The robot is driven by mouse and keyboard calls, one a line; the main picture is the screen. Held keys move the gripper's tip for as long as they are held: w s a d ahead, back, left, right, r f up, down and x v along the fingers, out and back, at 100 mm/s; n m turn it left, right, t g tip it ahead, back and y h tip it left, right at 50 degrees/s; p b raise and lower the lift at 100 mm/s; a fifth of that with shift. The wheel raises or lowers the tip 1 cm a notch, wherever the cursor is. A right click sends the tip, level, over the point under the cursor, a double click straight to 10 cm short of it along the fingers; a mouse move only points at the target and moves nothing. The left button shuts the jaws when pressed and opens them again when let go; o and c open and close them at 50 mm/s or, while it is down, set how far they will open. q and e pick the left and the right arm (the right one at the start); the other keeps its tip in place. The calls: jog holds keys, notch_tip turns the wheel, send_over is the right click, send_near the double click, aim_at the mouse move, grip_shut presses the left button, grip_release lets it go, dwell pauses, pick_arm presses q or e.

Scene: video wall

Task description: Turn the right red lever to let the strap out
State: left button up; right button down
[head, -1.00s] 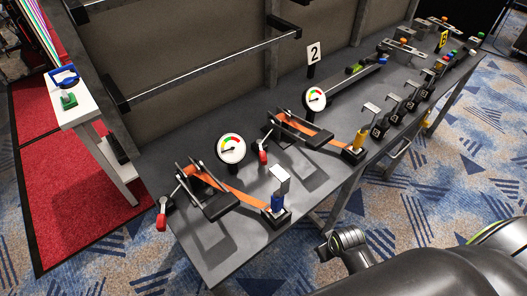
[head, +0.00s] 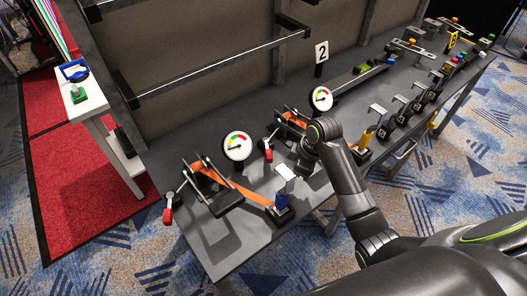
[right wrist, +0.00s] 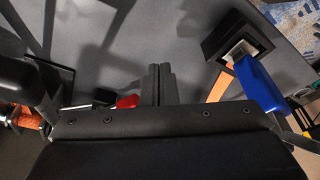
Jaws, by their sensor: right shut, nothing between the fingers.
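The right red lever (head: 268,151) hangs from the right ratchet frame (head: 289,119), beside the white gauge. The left red lever (head: 168,215) is at the left ratchet. Each ratchet carries an orange strap; the left strap (head: 250,194) runs to a blue clamp block (head: 282,201). My right arm reaches over the table, its wrist just right of the right red lever and partly covering the right ratchet. In the right wrist view my right gripper (right wrist: 161,72) is shut and empty. A red lever end (right wrist: 127,101) shows just left of its fingers, apart from them. My left gripper is out of view.
The left gauge (head: 237,146) and right gauge (head: 320,98) stand behind the straps. The blue block (right wrist: 262,86) is right of my fingers in the right wrist view. Grey tabletop (head: 240,240) is bare at front left.

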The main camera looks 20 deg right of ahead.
aim_at(267, 149)
jog(key=w+a+r+n+g+y, duration=0.1)
jog(key=w+a+r+n, duration=0.2)
jog(key=w+r+n, duration=0.2)
jog(key=w+r, duration=0.3)
jog(key=w, duration=0.1)
jog(key=shift+w+r, duration=0.2)
jog(key=shift+w, duration=0.2)
jog(key=shift+a, duration=0.1)
jog(key=x, duration=1)
jog(key=shift+s+a+p, duration=0.1)
jog(key=shift+a+p, duration=0.05)
jog(key=shift+p, duration=0.2)
